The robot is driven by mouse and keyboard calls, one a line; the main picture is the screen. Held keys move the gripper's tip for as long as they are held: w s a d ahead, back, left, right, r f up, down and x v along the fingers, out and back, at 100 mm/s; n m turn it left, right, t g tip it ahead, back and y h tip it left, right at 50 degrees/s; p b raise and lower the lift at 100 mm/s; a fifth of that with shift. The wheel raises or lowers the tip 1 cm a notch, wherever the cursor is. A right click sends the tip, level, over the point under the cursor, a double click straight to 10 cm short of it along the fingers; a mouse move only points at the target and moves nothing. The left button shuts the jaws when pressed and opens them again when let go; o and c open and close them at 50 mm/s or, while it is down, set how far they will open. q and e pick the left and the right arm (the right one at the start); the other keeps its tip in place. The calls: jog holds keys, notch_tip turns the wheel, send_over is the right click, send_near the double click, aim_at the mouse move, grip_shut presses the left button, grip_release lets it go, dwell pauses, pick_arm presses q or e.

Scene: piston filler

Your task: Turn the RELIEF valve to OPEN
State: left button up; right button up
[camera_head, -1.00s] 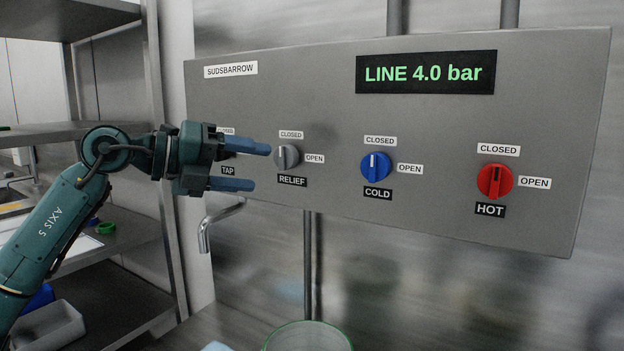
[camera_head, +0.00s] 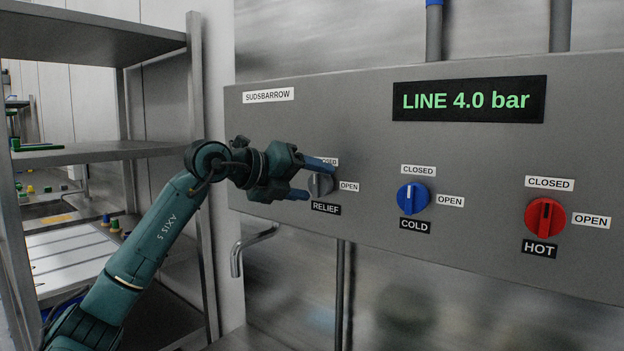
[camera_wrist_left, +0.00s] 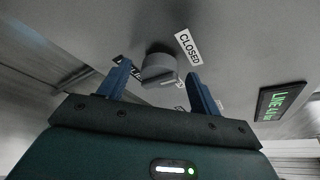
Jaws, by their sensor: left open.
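The RELIEF valve is a grey knob (camera_head: 321,185) on the grey panel, with a CLOSED label above it, an OPEN label (camera_head: 349,186) to its right and a RELIEF label (camera_head: 326,208) below. My left gripper (camera_head: 315,179) is open with its blue fingers pointing at the panel, just left of the knob in the head view and partly covering it and the CLOSED label. In the left wrist view the knob (camera_wrist_left: 160,69) shows between and beyond the two open fingertips (camera_wrist_left: 158,70). I cannot tell whether the fingers touch it. The right gripper is not in view.
To the right are the blue COLD knob (camera_head: 412,198) and the red HOT knob (camera_head: 545,217). A display (camera_head: 468,99) above reads LINE 4.0 bar. A metal spout (camera_head: 250,249) hangs below the panel. Metal shelving (camera_head: 95,152) stands at the left, close to my left arm.

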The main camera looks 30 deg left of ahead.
pick_arm(q)
jog(key=shift+w+d+f, duration=0.15)
jog(key=shift+w, duration=0.3)
jog(key=c, duration=1)
